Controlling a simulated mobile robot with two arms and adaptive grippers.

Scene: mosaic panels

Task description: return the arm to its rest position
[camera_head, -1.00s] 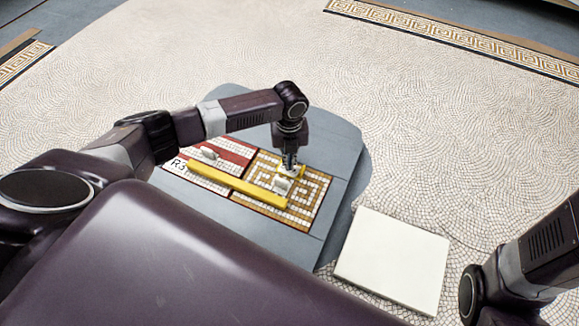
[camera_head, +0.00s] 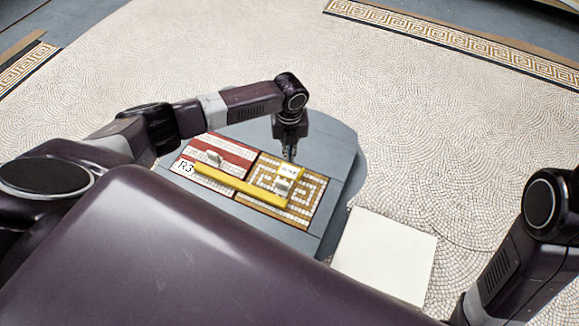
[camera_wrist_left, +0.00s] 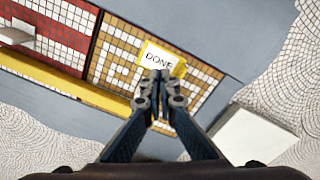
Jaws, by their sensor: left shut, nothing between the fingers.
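My left arm reaches in from the left in the head view. Its gripper (camera_head: 289,155) hangs pointing down above the brown-and-white mosaic panel (camera_head: 312,190), close to a small yellow-edged tag (camera_head: 288,171). In the left wrist view the gripper (camera_wrist_left: 160,76) has its fingertips together with nothing between them, and the tag (camera_wrist_left: 160,57) beyond them reads "DONE". My right arm shows at the lower right of the head view, and its gripper is out of the picture.
A red-and-white panel (camera_head: 232,150) with a light handle lies left of the brown one. A yellow bar (camera_head: 240,186) runs along them, near an "R3" label (camera_head: 185,167). The grey table (camera_head: 335,150) holds these. A white slab (camera_head: 385,255) lies to the right.

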